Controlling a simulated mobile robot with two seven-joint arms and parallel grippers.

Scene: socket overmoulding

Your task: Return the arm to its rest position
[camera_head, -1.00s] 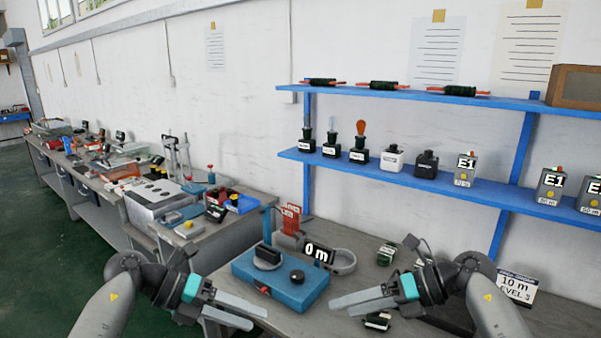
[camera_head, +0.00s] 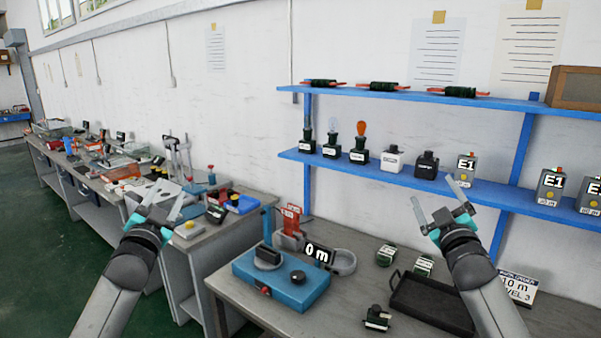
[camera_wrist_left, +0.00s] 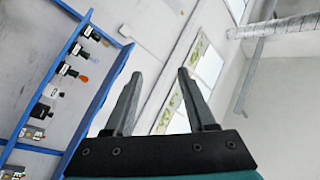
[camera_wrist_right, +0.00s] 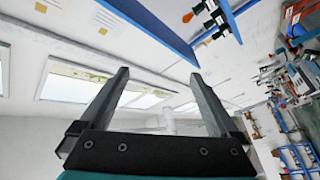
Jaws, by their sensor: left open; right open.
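My left gripper (camera_head: 163,199) is open and empty, raised in front of the left bench in the head view. In the left wrist view its two fingers (camera_wrist_left: 157,100) stand apart with nothing between them. My right gripper (camera_head: 434,208) is open and empty, raised above the black tray and in front of the blue shelf. In the right wrist view its fingers (camera_wrist_right: 158,100) are apart, with only wall, windows and ceiling behind them. Both arms point upward and touch nothing that I can see.
The near table holds a blue device (camera_head: 281,280), a "0 m" display (camera_head: 317,254), a black tray (camera_head: 430,303), a small dark-and-white part (camera_head: 377,318) and a sign (camera_head: 517,287). The left bench (camera_head: 200,240) is crowded.

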